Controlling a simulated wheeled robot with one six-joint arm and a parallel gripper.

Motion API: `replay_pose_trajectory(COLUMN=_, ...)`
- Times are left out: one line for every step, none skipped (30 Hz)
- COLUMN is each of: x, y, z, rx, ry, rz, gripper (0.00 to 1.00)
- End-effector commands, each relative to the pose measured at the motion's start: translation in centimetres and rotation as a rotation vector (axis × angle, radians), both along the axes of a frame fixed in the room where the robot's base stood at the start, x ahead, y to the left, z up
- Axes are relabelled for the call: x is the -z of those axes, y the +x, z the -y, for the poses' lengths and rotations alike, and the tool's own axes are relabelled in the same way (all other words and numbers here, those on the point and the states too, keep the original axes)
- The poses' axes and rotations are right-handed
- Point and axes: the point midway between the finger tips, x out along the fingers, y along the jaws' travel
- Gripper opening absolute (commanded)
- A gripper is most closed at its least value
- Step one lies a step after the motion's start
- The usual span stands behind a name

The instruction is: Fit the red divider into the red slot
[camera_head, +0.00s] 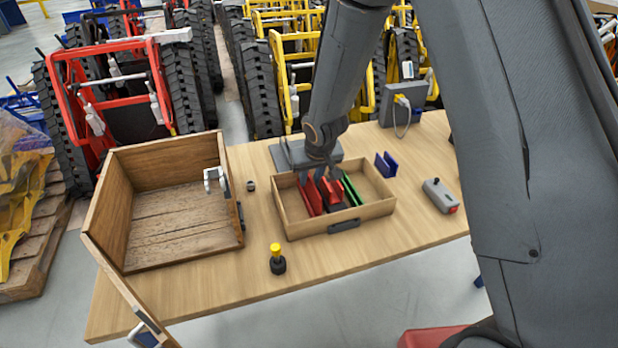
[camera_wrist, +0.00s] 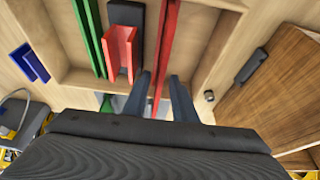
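A shallow wooden tray (camera_head: 283,218) stands on the table. In it are a long red strip piece (camera_head: 309,198) at left, a shorter red U-shaped piece (camera_head: 335,194) by a dark block, and green strips (camera_head: 353,190) at right. I cannot tell which red piece is the divider and which the slot. My gripper (camera_head: 322,177) reaches down over the tray's back part. In the wrist view, its two fingers (camera_wrist: 163,92) are apart on either side of the long red strip (camera_wrist: 165,55), with gaps showing. The red U-shaped piece (camera_wrist: 120,55) is left of them, outside the grip.
A large wooden crate (camera_head: 118,215) stands left of the tray. A blue U-shaped piece (camera_head: 386,165) and a grey control box with a red button (camera_head: 441,196) are at right. The front table area is mostly clear.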

Motion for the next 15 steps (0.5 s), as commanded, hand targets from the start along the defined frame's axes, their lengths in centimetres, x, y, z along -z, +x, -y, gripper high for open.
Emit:
replay_pose_trajectory(x=-1.1, y=-0.4, z=0.1, rx=0.001, ry=0.0, rz=0.0, gripper=0.25)
replay_pose_trajectory(x=-1.5, y=-0.6, z=0.1, rx=0.001, ry=0.0, rz=0.0, gripper=0.25)
replay_pose_trajectory(x=-2.0, y=-0.8, z=0.2, rx=0.001, ry=0.0, rz=0.0, gripper=0.25)
replay_pose_trajectory(x=-2.4, y=-0.9, z=0.3, rx=0.001, ry=0.0, rz=0.0, gripper=0.25)
replay_pose_trajectory(x=-2.8, y=-1.1, z=0.3, rx=0.001, ry=0.0, rz=0.0, gripper=0.25)
replay_pose_trajectory(x=-3.3, y=-1.3, z=0.3, rx=0.001, ry=0.0, rz=0.0, gripper=0.25)
replay_pose_trajectory(x=-3.6, y=-1.4, z=0.4, rx=0.001, ry=0.0, rz=0.0, gripper=0.25)
replay_pose_trajectory(x=-4.0, y=-1.5, z=0.4, rx=0.001, ry=0.0, rz=0.0, gripper=0.25)
replay_pose_trajectory(x=-4.4, y=-1.7, z=0.5, rx=0.001, ry=0.0, rz=0.0, gripper=0.25)
replay_pose_trajectory(x=-4.6, y=-1.8, z=0.5, rx=0.001, ry=0.0, rz=0.0, gripper=0.25)
replay_pose_trajectory(x=-4.9, y=-1.9, z=0.5, rx=0.001, ry=0.0, rz=0.0, gripper=0.25)
replay_pose_trajectory(x=-5.2, y=-2.0, z=0.6, rx=0.001, ry=0.0, rz=0.0, gripper=0.25)
replay_pose_trajectory(x=-5.4, y=-2.1, z=0.6, rx=0.001, ry=0.0, rz=0.0, gripper=0.25)
replay_pose_trajectory(x=-5.5, y=-2.2, z=0.6, rx=0.001, ry=0.0, rz=0.0, gripper=0.25)
replay_pose_trajectory(x=-5.7, y=-2.3, z=0.7, rx=0.001, ry=0.0, rz=0.0, gripper=0.25)
